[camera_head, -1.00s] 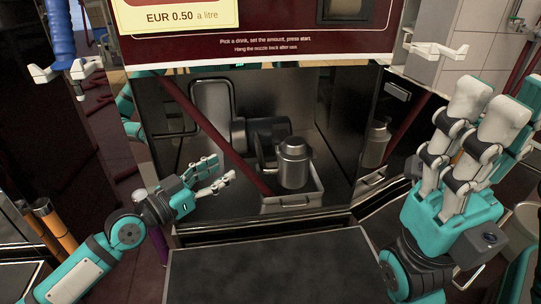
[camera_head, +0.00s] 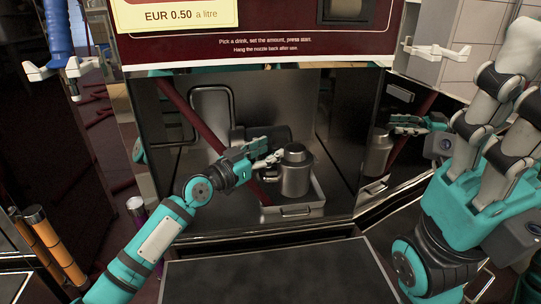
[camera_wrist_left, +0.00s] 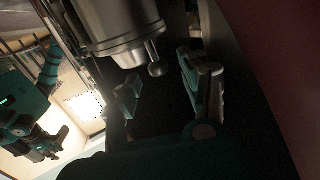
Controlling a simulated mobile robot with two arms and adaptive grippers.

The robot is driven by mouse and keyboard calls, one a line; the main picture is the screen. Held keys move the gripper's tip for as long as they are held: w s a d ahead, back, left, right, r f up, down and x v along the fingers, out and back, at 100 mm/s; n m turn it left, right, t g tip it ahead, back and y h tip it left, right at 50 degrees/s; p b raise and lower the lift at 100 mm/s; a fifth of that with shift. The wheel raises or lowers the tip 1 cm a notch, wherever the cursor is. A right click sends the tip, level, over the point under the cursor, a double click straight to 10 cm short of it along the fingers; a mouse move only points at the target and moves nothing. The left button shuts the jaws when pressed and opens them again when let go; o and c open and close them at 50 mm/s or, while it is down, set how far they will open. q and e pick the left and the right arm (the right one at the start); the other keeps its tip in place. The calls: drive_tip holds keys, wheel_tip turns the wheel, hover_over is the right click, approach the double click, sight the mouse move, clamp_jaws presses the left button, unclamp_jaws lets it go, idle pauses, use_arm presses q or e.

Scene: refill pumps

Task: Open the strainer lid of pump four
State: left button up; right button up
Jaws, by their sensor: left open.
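The strainer of the pump is a metal cylinder (camera_head: 291,180) standing upright in a shallow metal tray (camera_head: 300,211) inside the cabinet. Its domed lid (camera_head: 296,153) sits on top, looking closed. My left gripper (camera_head: 270,152) reaches in from the left, with its fingertips beside the lid. In the left wrist view, the strainer (camera_wrist_left: 112,22) fills the upper middle and a small round-ended knob (camera_wrist_left: 157,68) sticks out from it. The open fingers of my left gripper (camera_wrist_left: 166,86) stand on either side of that knob, apparently without touching.
A dark pump body (camera_head: 268,133) lies behind the strainer. The price panel (camera_head: 290,40) overhangs the opening. A flat dark surface (camera_head: 270,272) is bare in front. The cabinet's right wall mirrors the strainer.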

use_arm(q)
drive_tip(key=shift+w+d, duration=0.35)
drive_tip(key=shift+d, duration=0.1)
clamp_jaws()
